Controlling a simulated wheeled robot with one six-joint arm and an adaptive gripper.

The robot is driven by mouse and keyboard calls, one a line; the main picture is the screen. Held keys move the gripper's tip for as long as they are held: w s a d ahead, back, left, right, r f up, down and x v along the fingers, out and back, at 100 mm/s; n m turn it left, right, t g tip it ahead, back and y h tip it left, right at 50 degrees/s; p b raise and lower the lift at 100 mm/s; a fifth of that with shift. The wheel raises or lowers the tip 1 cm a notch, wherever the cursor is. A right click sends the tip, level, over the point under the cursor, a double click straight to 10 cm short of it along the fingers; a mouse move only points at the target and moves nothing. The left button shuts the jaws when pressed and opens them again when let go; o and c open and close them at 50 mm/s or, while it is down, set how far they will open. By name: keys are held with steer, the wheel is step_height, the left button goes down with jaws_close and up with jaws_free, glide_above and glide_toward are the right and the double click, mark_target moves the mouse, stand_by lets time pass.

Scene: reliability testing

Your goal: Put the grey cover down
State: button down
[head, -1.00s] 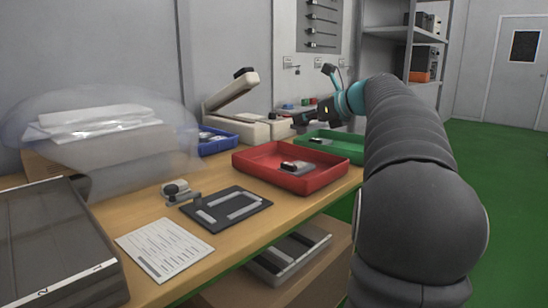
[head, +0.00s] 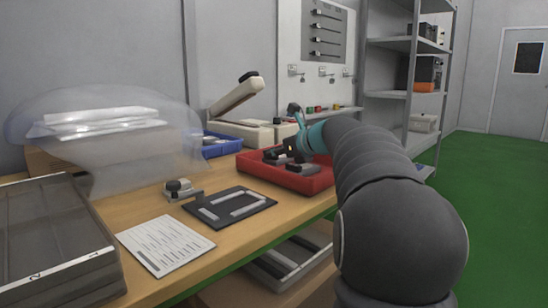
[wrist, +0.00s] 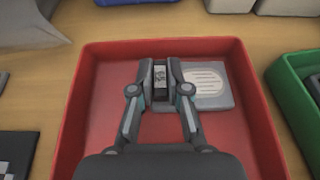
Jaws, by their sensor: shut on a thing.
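My gripper (wrist: 160,88) is shut on a small narrow piece, the grey cover (wrist: 160,74), seen between the fingertips in the wrist view. Most of it is hidden by the fingers. The gripper is over the inside of the red tray (wrist: 88,112), towards its far wall. In the head view my gripper (head: 279,155) reaches into the red tray (head: 284,184) from above. Whether the cover touches the tray floor cannot be told. A flat grey part with a pale lined label (wrist: 208,88) lies in the tray, just right of the fingers.
A green tray (wrist: 294,72) stands right of the red one, and a blue tray (head: 216,148) behind it. A dark plate with a pale frame (head: 232,208), a printed sheet (head: 164,244) and a small clamp-like device (head: 180,189) lie on the bench left of the tray.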

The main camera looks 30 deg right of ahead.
steer(key=shift+f, duration=0.1)
steer(key=c, duration=1.1)
jaws_free()
steer(key=shift+c, duration=0.2)
steer(key=p+v, duration=0.1)
steer(key=v, duration=1.1)
